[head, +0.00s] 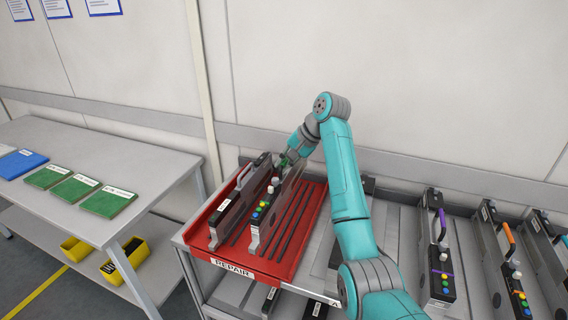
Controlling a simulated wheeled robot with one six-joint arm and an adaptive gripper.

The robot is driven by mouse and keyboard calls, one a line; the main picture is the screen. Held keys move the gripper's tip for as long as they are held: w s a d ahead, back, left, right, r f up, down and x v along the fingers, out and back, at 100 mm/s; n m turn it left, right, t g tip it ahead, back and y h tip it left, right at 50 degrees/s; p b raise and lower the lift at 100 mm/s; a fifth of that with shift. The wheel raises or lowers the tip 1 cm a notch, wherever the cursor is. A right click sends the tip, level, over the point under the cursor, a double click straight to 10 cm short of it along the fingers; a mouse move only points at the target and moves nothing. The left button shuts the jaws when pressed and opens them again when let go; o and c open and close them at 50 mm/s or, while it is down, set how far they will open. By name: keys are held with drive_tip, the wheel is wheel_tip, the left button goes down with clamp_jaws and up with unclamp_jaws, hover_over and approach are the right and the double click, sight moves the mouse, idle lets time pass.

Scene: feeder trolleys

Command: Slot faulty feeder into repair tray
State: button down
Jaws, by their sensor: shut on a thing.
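The red repair tray (290,268), labelled REPAIR on its front edge, sits on the left end of a grey trolley. My gripper (287,160) is over the back of the tray, shut on a grey feeder (275,215) with a row of coloured buttons on its front end. The arm and gripper partly hide its handle, which looks green. The held feeder is upright and lined up along the tray. I cannot tell whether its bottom edge is seated in a slot or just above it. Dark empty slots show to its right in the tray.
Another feeder (229,212) with a white handle stands in the tray, close left of the held one. Feeders with purple (437,255) and orange (508,265) handles stand to the right. A table (100,150) with green boxes is left.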

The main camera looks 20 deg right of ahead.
sight(291, 179)
drive_tip(key=shift+f, duration=4.55)
drive_tip(key=shift+w+d, duration=0.85)
drive_tip(key=shift+w, duration=0.25)
idle(0.8)
drive_tip(key=c, duration=1.1)
unclamp_jaws()
drive_tip(key=shift+c, duration=0.2)
